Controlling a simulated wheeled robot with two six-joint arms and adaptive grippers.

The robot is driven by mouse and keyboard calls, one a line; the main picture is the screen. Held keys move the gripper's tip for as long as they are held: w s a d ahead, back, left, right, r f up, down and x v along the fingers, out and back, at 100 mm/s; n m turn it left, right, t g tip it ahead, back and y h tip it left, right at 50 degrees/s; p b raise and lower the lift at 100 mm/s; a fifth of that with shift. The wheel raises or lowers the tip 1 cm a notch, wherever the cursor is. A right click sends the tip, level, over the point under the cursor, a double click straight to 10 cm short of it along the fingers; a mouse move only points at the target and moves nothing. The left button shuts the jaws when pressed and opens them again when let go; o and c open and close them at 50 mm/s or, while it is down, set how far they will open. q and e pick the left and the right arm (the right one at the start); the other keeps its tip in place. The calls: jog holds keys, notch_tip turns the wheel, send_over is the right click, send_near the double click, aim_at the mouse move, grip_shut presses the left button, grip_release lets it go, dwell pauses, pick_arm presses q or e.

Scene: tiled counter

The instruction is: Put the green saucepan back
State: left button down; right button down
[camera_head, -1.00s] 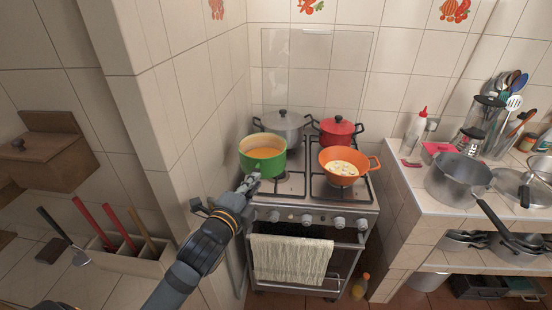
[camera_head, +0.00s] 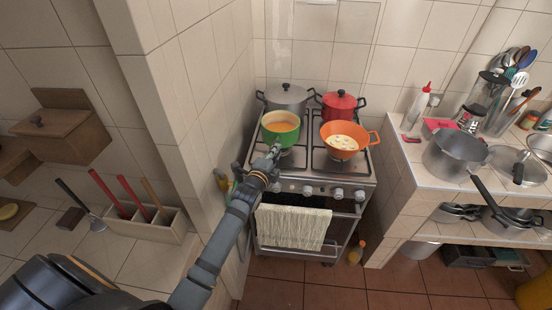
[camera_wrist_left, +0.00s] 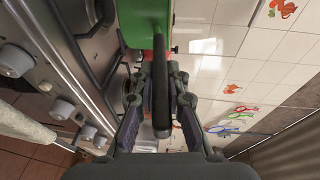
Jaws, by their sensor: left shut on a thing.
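The green saucepan (camera_head: 281,140), orange inside, is at the front left of the stove (camera_head: 309,190), over the front left burner area. I cannot tell whether its base touches the grate. My left gripper (camera_head: 274,153) is shut on its handle. In the left wrist view the dark handle (camera_wrist_left: 161,75) runs between the two fingers (camera_wrist_left: 160,100), with part of the green side (camera_wrist_left: 150,25) at the top. My right gripper does not show.
A grey pot (camera_head: 287,97) and a red pot (camera_head: 340,105) stand on the back burners. An orange pan (camera_head: 343,138) with food sits front right, close beside the saucepan. A towel (camera_head: 292,228) hangs on the oven door. A tiled wall (camera_head: 212,120) is close at left.

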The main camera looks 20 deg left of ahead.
pick_arm(q)
jog(key=shift+w+f, duration=0.1)
jog(key=shift+w, duration=0.15)
notch_tip(320, 180, down, 3)
jog(key=shift+p, duration=0.4)
jog(key=c, duration=1.4)
grip_release()
jog(key=shift+s+f, duration=0.1)
jog(key=shift+s, duration=0.05)
jog(key=shift+o, duration=0.2)
jog(key=s+r+b, duration=0.1)
jog(key=s+b, duration=0.1)
jog(key=s, duration=1)
jog(key=shift+d+r, duration=0.2)
jog(key=shift+d, duration=0.1)
